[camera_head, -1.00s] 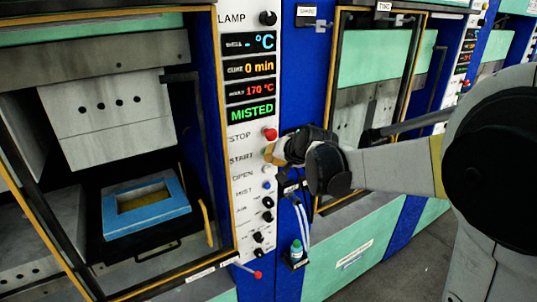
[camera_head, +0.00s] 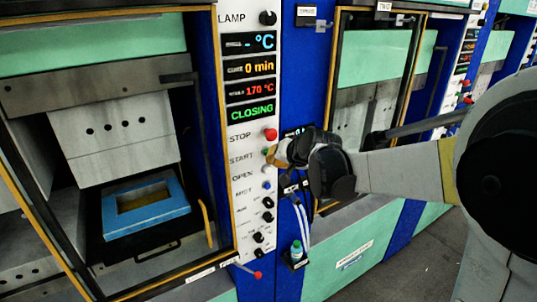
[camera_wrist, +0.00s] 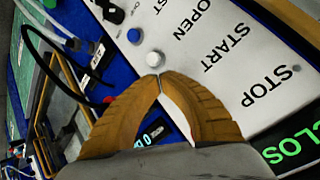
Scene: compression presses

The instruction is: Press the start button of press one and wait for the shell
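Press one stands at the left with its front open. Its display (camera_head: 250,113) reads CLOSING in green. Its upper block (camera_head: 115,135) hangs above a blue frame (camera_head: 147,218) with a yellowish middle on the lower plate. The start button (camera_head: 266,152) shows beside my gripper in the head view; in the wrist view my fingers hide it. My gripper (camera_wrist: 159,76) has its yellow-brown fingertips together, empty, close to the panel, just beside the white open button (camera_wrist: 155,58). I cannot tell whether it touches the panel. No shell is clearly visible.
A red stop button (camera_head: 270,134) sits above start, and a blue mist button (camera_head: 267,185) below. A small bottle (camera_head: 297,250) stands in a holder below my gripper. Press two (camera_head: 365,130) is to the right. Grey floor (camera_head: 405,262) is clear at the lower right.

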